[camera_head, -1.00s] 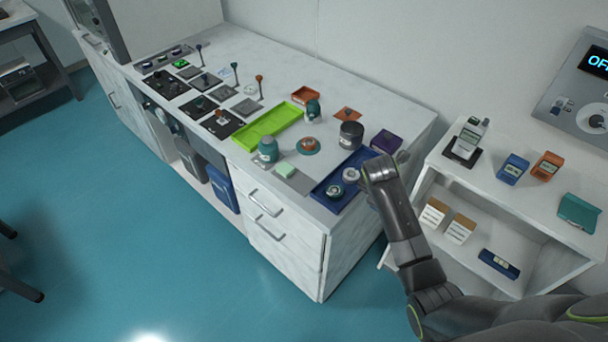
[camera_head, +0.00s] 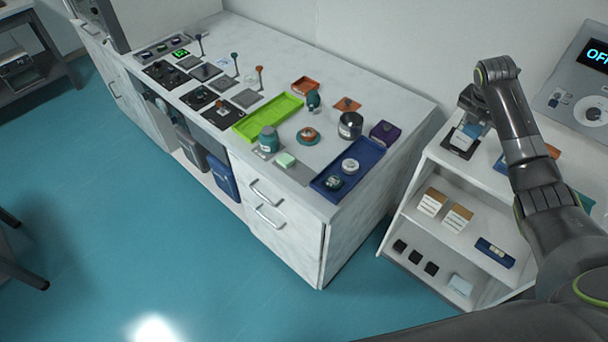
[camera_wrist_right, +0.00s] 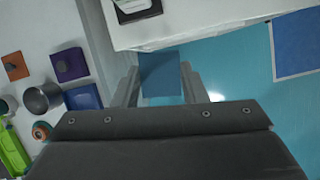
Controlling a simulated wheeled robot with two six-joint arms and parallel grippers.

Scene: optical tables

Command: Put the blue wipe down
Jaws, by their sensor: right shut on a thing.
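The blue wipe (camera_wrist_right: 160,78) is a flat, darker blue square between the two fingers in the right wrist view. My right gripper (camera_wrist_right: 160,85) is shut on it and holds it in the air; the teal floor shows behind. In the head view my right gripper (camera_head: 472,114) is over the left end of the white shelf unit's top, in front of the device on a black stand (camera_head: 459,144). My left gripper is not in view.
The white shelf unit (camera_head: 425,160) holds white boxes with brown tops (camera_head: 432,201) and a dark blue case (camera_head: 495,252). On the bench are a navy tray (camera_head: 360,172) with round items, a green tray (camera_head: 268,118), a grey jar (camera_head: 350,125) and a purple box (camera_head: 384,133).

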